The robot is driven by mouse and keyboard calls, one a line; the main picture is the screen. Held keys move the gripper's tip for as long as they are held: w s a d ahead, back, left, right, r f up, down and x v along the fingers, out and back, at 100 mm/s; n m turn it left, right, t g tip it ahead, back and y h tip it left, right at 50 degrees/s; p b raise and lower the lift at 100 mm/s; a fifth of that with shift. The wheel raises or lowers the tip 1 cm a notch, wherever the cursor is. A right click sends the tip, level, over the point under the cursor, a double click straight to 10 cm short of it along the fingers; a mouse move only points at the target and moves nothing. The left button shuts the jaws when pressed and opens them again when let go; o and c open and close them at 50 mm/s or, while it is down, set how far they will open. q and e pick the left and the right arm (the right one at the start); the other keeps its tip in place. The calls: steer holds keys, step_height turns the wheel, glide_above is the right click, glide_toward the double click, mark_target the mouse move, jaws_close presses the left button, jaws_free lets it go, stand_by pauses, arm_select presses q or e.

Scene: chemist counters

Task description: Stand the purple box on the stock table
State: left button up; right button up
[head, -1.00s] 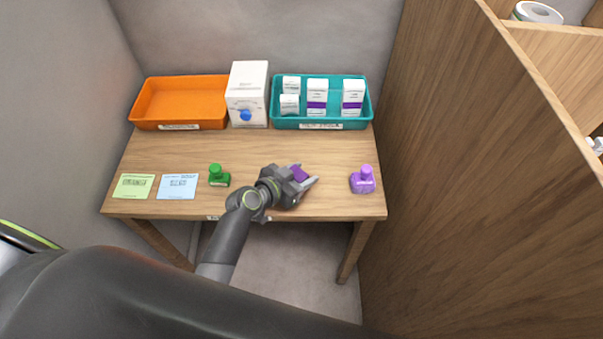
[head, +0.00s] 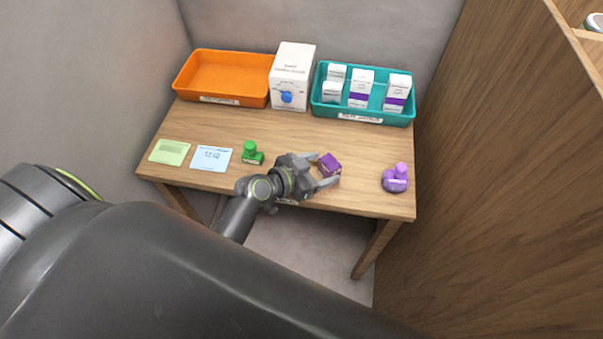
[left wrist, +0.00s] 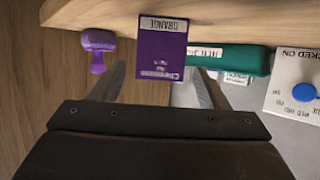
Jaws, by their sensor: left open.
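The purple box (head: 330,164) is on the wooden stock table (head: 290,135), near its front edge and right of the middle. In the left wrist view, which looks upside down, the purple box (left wrist: 161,48) appears to stand upright with its labelled face toward the camera. My left gripper (head: 325,171) is open, low over the table's front part, with its fingers pointing at the box. In the left wrist view the box shows between and beyond the open fingers (left wrist: 159,80), with gaps on both sides. My right gripper is not in view.
A green stamp (head: 251,153) stands left of my gripper; a purple stamp (head: 396,177) stands to the right. Green (head: 170,152) and blue (head: 211,158) cards lie at left. Behind are an orange tray (head: 223,100), a white box (head: 291,75) and a teal tray (head: 360,118) holding several boxes.

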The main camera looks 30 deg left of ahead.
arm_select(q)
steer(key=b+v, duration=0.1)
steer(key=v, duration=0.5)
steer(key=shift+s+a+r, duration=0.15)
steer(key=shift+s, duration=0.1)
